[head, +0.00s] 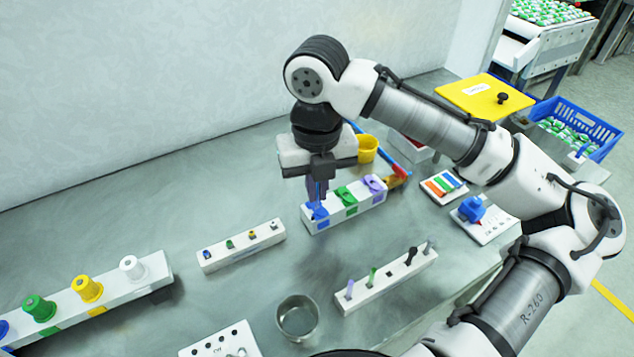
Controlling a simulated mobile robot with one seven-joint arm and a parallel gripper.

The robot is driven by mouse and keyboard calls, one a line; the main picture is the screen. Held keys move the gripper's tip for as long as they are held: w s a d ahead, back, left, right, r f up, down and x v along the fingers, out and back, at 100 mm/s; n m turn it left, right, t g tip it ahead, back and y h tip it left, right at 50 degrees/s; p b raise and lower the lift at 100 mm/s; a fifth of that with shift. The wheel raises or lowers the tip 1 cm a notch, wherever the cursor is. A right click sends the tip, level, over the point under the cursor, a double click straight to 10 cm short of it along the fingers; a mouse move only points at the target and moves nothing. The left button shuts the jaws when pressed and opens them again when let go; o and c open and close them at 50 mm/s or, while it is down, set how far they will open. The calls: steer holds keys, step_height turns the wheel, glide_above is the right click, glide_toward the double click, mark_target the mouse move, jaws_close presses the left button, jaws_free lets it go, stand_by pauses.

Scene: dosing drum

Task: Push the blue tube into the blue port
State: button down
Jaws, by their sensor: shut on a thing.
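My gripper (318,191) points down over the left end of a white block (344,212) in the head view. Its fingers are shut on the blue tube (319,210), of which only a small part shows at the fingertips. The block carries blue, green and purple fittings in a row, with the blue one at the left end, right under my gripper. The fingers hide much of the blue port, so I cannot tell how deep the tube sits in it.
A white strip (240,246) with small coloured sockets lies at front left of the block. A rack of upright pegs (386,283) and a metal cup (297,317) stand in front. A yellow cup (367,148) stands behind. Large coloured knobs (87,288) line the left.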

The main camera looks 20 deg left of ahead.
steer(key=shift+f+b, duration=0.6)
steer(key=shift+f, duration=0.55)
stand_by(0.4)
steer(key=c, duration=1.5)
jaws_free()
steer(key=shift+r, duration=0.1)
step_height(320, 180, up, 14)
steer(key=shift+f+p, duration=0.15)
steer(key=shift+p, duration=0.3)
